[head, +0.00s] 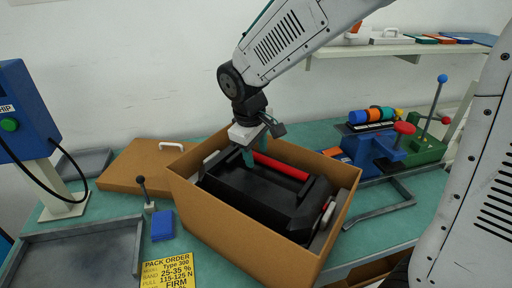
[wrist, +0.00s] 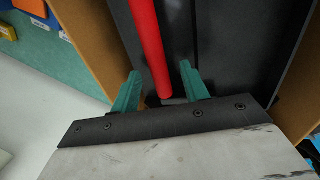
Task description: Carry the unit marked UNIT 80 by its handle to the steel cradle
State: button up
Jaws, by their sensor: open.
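A black unit (head: 250,195) with a red bar handle (head: 281,166) sits inside an open brown box (head: 240,242); no UNIT 80 marking is readable. My gripper (head: 249,158) is open above the box, at the handle's left end. In the wrist view, the red handle (wrist: 150,45) runs between the two green fingertips of my gripper (wrist: 163,82), with a gap on each side; I cannot tell how deep the fingers reach. A grey metal frame (head: 402,187) lies on the bench right of the box; I cannot tell whether it is the steel cradle.
A brown lid (head: 135,170) with a white handle lies behind left. A grey tray (head: 80,262), a blue block (head: 162,226) and a yellow order card (head: 168,270) lie at the left front. A blue and green lever fixture (head: 395,145) stands at the right. A shelf (head: 375,50) hangs on the wall.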

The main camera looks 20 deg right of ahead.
grip_shut()
jog(key=c, duration=0.9)
grip_release()
jog(key=shift+o, duration=0.2)
jog(key=shift+r, duration=0.1)
jog(key=shift+a+r, duration=0.1)
jog(key=shift+r, duration=0.6)
jog(key=shift+o, duration=1.1)
jog(key=shift+r, duration=0.1)
